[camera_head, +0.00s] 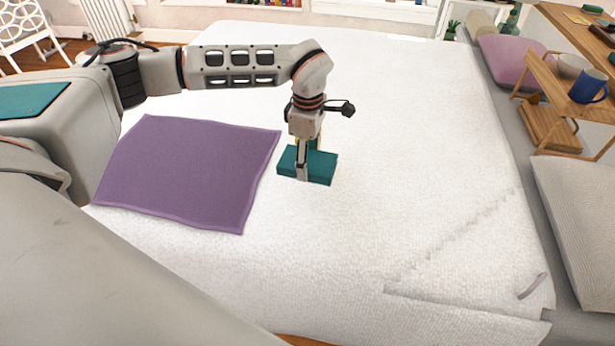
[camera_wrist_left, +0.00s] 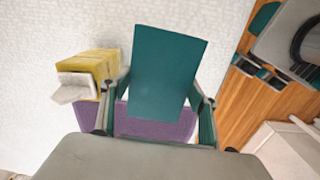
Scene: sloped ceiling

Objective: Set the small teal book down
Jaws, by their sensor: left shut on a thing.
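The small teal book (camera_head: 321,168) lies roughly flat in my left gripper (camera_head: 302,172), over the white bed. In the left wrist view the teal book (camera_wrist_left: 168,65) stretches out from between the two fingers. My left gripper (camera_wrist_left: 157,103) is shut on it. I cannot tell whether the book's underside touches the bed cover. My right gripper is in neither view.
A purple cloth (camera_head: 185,170) lies left of the book on the white bed (camera_head: 420,150). A yellow thing (camera_wrist_left: 88,66) with a white end is close beside the gripper. A wooden stand (camera_head: 548,120) holds a blue mug (camera_head: 588,87).

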